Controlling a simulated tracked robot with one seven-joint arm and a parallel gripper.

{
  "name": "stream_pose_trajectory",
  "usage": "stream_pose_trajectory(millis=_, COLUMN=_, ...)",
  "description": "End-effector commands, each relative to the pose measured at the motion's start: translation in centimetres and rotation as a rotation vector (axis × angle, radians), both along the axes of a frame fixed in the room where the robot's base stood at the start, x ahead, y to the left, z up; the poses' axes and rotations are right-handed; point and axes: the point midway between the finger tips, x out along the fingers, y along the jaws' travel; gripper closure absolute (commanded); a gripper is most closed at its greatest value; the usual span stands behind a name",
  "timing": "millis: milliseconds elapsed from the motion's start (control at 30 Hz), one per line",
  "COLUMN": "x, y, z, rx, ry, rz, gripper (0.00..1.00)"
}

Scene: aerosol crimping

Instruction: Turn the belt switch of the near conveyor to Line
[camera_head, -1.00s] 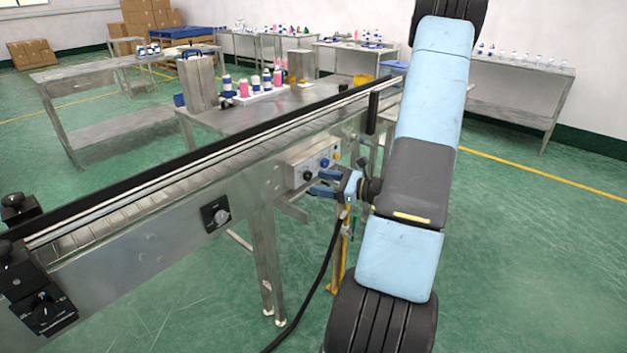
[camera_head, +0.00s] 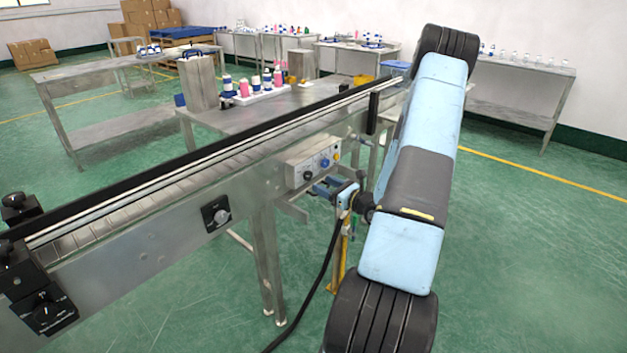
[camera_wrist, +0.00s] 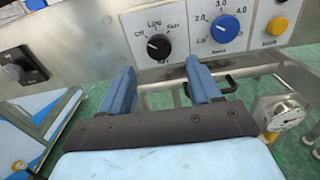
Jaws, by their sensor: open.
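The control box (camera_head: 313,163) is fixed to the side of the near conveyor (camera_head: 150,205). Its black belt switch (camera_head: 307,175) also shows in the wrist view (camera_wrist: 158,47), with Off at its left, Line above and a Fast-like label at its right. A pale mark on the knob seems to lie on its upper-left, towards Off, but it is small. My gripper (camera_head: 325,187) is just below and in front of the box. In the wrist view my gripper (camera_wrist: 160,70) has its two blue fingers apart and empty, below the switch and not touching it.
A blue dial (camera_wrist: 225,28) and a yellow button (camera_wrist: 277,26) sit right of the switch. Another black switch (camera_head: 216,214) is on the conveyor side further left. A gauge (camera_wrist: 283,114) and frame bars lie below right. Open green floor is in front.

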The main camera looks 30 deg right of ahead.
Motion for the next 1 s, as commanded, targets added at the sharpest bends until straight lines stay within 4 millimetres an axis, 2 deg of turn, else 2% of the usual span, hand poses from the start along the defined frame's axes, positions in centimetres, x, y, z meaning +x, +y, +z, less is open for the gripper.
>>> stream_pose_trajectory(millis=100, x=2.0, y=0.8, z=0.0, rx=0.000, ry=-0.001, rz=0.002, gripper=0.37)
stream_pose_trajectory(millis=300, x=4.4, y=1.6, z=0.0, rx=0.000, ry=-0.001, rz=0.002, gripper=0.37)
stream_pose_trajectory(millis=500, x=5.5, y=2.0, z=0.0, rx=-0.001, ry=0.000, rz=0.000, gripper=0.37)
stream_pose_trajectory(millis=800, x=5.7, y=2.0, z=0.0, rx=0.000, ry=0.000, rz=0.000, gripper=0.37)
stream_pose_trajectory(millis=1000, x=5.6, y=2.0, z=0.0, rx=0.000, ry=0.000, rz=0.000, gripper=0.56)
